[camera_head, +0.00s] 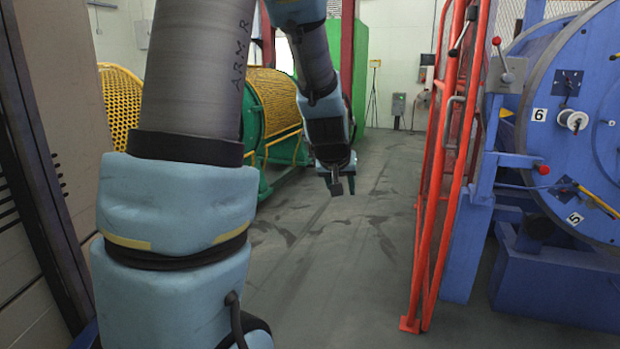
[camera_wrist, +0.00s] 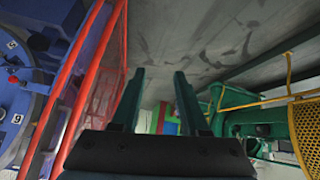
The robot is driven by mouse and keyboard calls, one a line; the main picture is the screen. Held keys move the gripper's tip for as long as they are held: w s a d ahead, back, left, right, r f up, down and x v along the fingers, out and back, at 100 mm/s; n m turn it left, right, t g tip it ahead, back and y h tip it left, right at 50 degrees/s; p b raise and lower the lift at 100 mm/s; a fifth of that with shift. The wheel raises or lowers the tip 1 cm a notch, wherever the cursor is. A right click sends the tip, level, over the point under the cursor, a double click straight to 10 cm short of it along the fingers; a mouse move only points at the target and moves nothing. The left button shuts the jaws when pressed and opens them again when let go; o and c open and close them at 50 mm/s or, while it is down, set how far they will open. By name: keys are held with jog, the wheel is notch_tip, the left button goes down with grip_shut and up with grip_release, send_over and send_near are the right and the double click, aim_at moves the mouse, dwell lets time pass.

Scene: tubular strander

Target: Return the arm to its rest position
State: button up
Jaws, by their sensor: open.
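My arm stands in the left half of the head view, bent over, with its forearm hanging down at the middle. My gripper (camera_head: 338,183) hangs in the air over the grey floor, between the red gate and the green machine. In the wrist view, my gripper (camera_wrist: 159,76) shows two dark fingers spread apart with nothing between them. The gripper touches nothing that I can see.
A red gate frame (camera_head: 451,130) and the blue strander drum (camera_head: 575,90) stand at the right. A green machine with a yellow mesh guard (camera_head: 275,95) stands left, partly behind my arm. The floor (camera_head: 340,260) between is clear.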

jog(key=s+a+f+g+y, duration=0.1)
jog(key=s+a+f+g, duration=0.2)
jog(key=s+a, duration=0.5)
jog(key=s+a+f+g+y, duration=0.1)
jog(key=s+a+f+g, duration=0.25)
jog(key=s+a, duration=0.55)
notch_tip(320, 180, up, 14)
jog(key=d+p, duration=0.2)
jog(key=p, duration=1.2)
jog(key=shift+s+d+n+t, duration=0.3)
jog(key=shift+s+d+t, duration=0.05)
jog(key=shift+s, duration=0.1)
